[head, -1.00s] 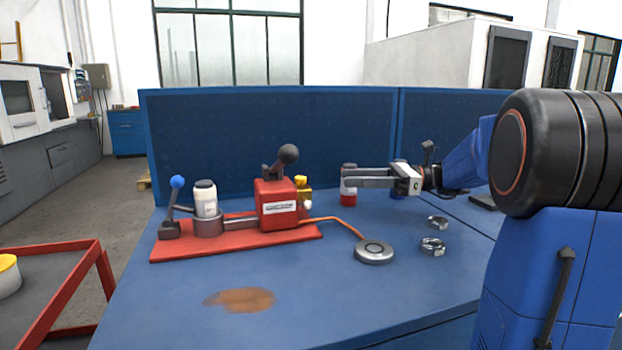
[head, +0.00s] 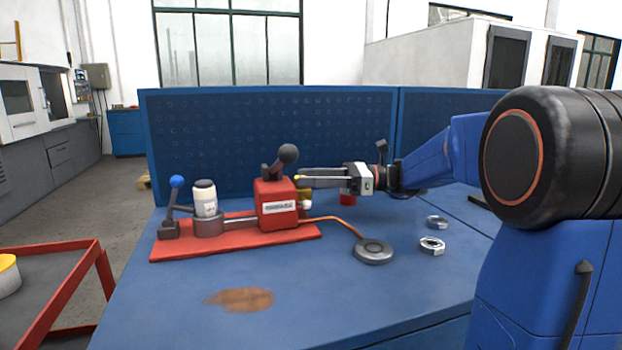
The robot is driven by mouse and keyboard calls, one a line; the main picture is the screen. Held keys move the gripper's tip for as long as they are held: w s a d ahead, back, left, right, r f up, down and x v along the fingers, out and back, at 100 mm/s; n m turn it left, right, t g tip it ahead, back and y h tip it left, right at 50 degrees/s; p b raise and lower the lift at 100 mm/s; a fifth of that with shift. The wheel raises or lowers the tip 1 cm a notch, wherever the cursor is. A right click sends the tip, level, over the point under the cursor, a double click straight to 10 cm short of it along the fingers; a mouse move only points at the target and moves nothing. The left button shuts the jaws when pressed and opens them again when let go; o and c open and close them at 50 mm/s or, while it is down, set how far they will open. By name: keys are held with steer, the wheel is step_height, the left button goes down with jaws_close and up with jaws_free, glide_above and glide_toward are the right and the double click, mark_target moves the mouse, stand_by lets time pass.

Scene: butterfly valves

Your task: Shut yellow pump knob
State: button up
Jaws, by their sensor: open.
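The red pump block (head: 277,206) stands on a red base plate (head: 170,250) on the blue bench, with a black ball-ended lever on top. The yellow knob (head: 304,194) is on the block's right side, and my gripper covers much of it. My gripper (head: 302,176) is open, its fingers pointing left. The fingertips are at the upper right edge of the red block, at the knob. I cannot tell whether they touch the knob or are around it.
A blue-ball lever (head: 176,182) and a white bottle (head: 205,199) stand left on the plate. An orange hose runs to a grey disc (head: 373,251). Two metal rings (head: 432,245) lie to the right. The bench front is clear.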

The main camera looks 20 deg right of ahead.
steer(key=c, duration=1.1)
steer(key=shift+o, duration=0.2)
steer(key=shift+t, duration=0.3)
steer(key=shift+s+a+m+t+h, duration=0.15)
steer(key=shift+m+t+h, duration=0.35)
steer(key=shift+m+t, duration=0.35)
steer(key=shift+s+m+t+h, duration=0.15)
steer(key=shift+m+t+h, duration=0.45)
steer(key=shift+t, duration=0.45)
steer(key=o, duration=1.1)
steer(key=shift+c, duration=0.2)
